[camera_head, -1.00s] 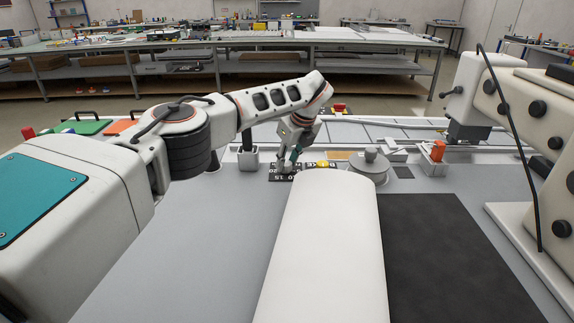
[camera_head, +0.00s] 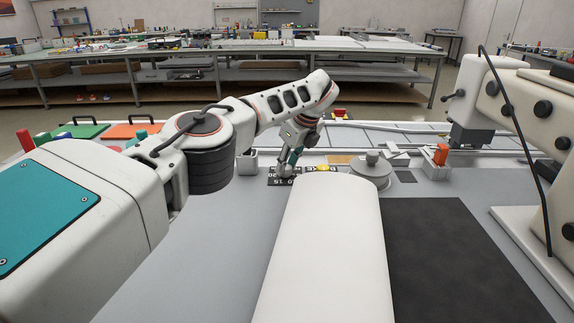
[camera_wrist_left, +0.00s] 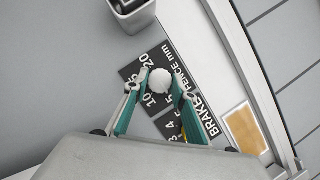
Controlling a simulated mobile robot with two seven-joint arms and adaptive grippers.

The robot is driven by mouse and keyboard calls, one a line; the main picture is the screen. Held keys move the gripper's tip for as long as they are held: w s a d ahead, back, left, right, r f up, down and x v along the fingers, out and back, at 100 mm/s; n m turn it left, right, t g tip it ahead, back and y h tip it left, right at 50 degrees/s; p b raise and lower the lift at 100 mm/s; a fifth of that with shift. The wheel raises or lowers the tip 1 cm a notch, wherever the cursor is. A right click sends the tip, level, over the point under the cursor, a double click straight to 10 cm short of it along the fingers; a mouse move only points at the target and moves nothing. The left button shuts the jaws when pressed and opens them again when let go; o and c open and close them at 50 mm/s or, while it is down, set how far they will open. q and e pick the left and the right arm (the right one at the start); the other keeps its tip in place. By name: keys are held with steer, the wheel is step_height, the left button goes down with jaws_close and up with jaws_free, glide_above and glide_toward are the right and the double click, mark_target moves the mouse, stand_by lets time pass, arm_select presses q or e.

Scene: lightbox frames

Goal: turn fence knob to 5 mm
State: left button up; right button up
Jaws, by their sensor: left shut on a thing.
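In the left wrist view, the fence knob (camera_wrist_left: 160,80) is a small pale round knob on a black dial plate (camera_wrist_left: 140,68). White numbers 5, 10, 15 and 20 and the words FENCE mm are printed around it. The two teal fingers of my left gripper (camera_wrist_left: 155,88) are shut on the knob, one on each side. No pointer mark on the knob can be made out, so its setting is unclear. In the head view, my left gripper (camera_head: 288,172) reaches down to the dial plate (camera_head: 276,181) and hides the knob. My right gripper is in neither view.
A yellow knob (camera_head: 323,168) for the brake sits close beside the fence dial. Right of it are a round grey housing (camera_head: 370,172) and an orange-topped part (camera_head: 441,154). A black mat (camera_head: 455,260) lies front right.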

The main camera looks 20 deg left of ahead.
arm_select(q)
steer(key=o, duration=1.1)
steer(key=shift+f, duration=0.1)
steer(key=v, duration=1.2)
